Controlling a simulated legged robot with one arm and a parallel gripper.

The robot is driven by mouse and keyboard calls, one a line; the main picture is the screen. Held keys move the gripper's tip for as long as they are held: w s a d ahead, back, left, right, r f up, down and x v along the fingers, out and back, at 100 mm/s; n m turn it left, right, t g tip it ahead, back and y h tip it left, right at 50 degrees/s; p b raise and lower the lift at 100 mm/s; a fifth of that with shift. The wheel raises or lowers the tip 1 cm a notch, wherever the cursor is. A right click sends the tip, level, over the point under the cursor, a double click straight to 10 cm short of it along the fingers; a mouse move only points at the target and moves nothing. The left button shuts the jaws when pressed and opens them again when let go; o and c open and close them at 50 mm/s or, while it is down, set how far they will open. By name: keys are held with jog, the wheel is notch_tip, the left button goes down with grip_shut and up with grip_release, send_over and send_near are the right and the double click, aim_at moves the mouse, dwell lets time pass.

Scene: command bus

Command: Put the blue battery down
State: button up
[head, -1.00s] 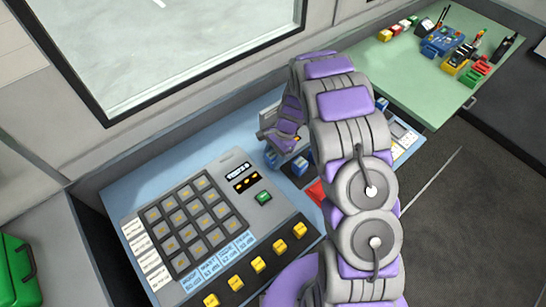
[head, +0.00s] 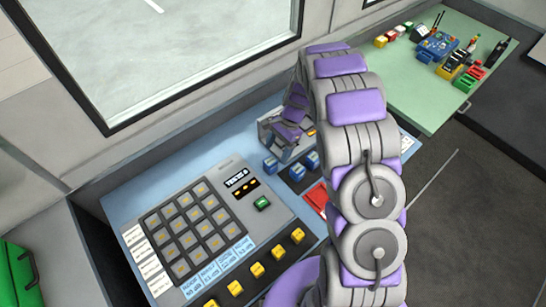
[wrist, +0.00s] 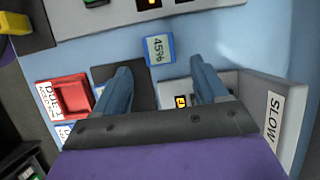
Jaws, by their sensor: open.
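A blue battery (wrist: 159,48) marked 45% sits on the light blue panel in the wrist view, just beyond my fingertips. It appears to be the blue block (head: 270,165) left of the dark slab in the head view. My gripper (wrist: 160,68) is open, with its two blue-grey fingers spread apart and nothing visible between them. In the head view my gripper (head: 287,132) is above the far side of the panel, partly hidden by my arm.
A grey holder marked SLOW (wrist: 273,115) is at the right in the wrist view. A dark slab (wrist: 138,92) and red block (wrist: 72,97) are left. Other blue blocks (head: 297,172) stand nearby. A grey keypad (head: 195,235) is at left; a green table (head: 430,105) lies beyond.

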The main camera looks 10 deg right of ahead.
jog(key=v, duration=0.5)
jog(key=shift+p, duration=0.4)
jog(key=shift+s, duration=0.1)
jog(key=s+d+r+n+h, duration=0.1)
jog(key=s+d+r+n, duration=0.15)
jog(key=s+r, duration=0.65)
jog(key=s+d+r+n+h, duration=0.1)
jog(key=s+r+n, duration=0.2)
jog(key=s, duration=0.6)
jog(key=s+r+n+h, duration=0.1)
jog(key=s+r, duration=0.3)
jog(key=s, duration=0.6)
jog(key=s+d+r+n, duration=0.1)
jog(key=s+r+n, duration=0.3)
jog(key=s, duration=0.6)
jog(key=shift+d+n+t+h, duration=0.3)
jog(key=shift+n+t+h, duration=0.05)
jog(key=shift+t+h, duration=0.05)
jog(key=shift+w+r, duration=0.1)
